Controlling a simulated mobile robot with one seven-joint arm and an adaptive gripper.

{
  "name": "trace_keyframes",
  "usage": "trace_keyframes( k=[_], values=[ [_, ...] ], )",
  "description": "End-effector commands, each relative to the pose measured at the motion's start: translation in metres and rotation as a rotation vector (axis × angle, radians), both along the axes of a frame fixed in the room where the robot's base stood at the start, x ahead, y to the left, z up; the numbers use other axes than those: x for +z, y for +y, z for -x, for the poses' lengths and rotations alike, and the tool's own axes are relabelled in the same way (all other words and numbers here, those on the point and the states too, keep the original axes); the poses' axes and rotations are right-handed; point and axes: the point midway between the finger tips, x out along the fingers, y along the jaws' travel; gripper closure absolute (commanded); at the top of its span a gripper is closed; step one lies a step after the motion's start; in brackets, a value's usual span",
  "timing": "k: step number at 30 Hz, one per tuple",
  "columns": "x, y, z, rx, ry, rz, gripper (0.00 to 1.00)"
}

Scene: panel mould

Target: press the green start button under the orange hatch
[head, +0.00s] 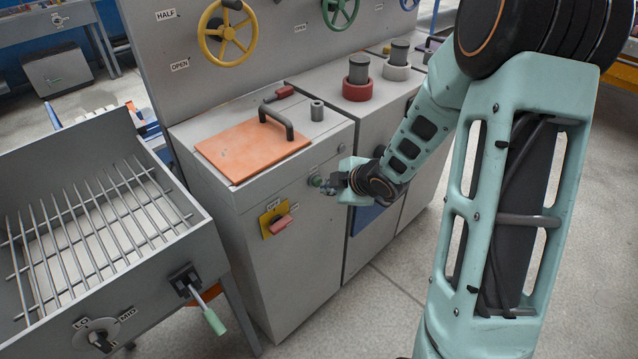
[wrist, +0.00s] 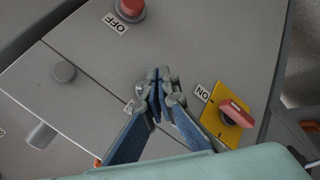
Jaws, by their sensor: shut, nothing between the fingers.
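The orange hatch (head: 250,148) lies flat on top of the grey cabinet, with a dark bar handle on it. On the front face below it, a small greenish round button (head: 316,181) shows at the left of my gripper (head: 329,187). My gripper is shut and empty, its tips close to that face; I cannot tell whether they touch the button. In the wrist view the shut fingertips (wrist: 160,76) are in front of the panel, and the fingers hide the button and most of a pale label.
A yellow plate with a red switch (wrist: 235,113) sits beside the fingers, labelled ON. A red button (wrist: 130,8) labelled OFF and a grey round knob (wrist: 62,72) are also near. A grill box (head: 100,240) with a green-tipped lever stands left of the cabinet.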

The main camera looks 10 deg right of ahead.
Motion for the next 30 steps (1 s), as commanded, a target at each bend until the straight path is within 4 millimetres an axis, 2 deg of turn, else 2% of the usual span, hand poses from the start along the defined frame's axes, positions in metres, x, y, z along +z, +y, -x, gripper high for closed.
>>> trace_keyframes(
  k=[30],
  values=[
    [-0.0001, 0.0066, -0.0083, 0.001, 0.000, -0.001, 1.00]
  ],
)
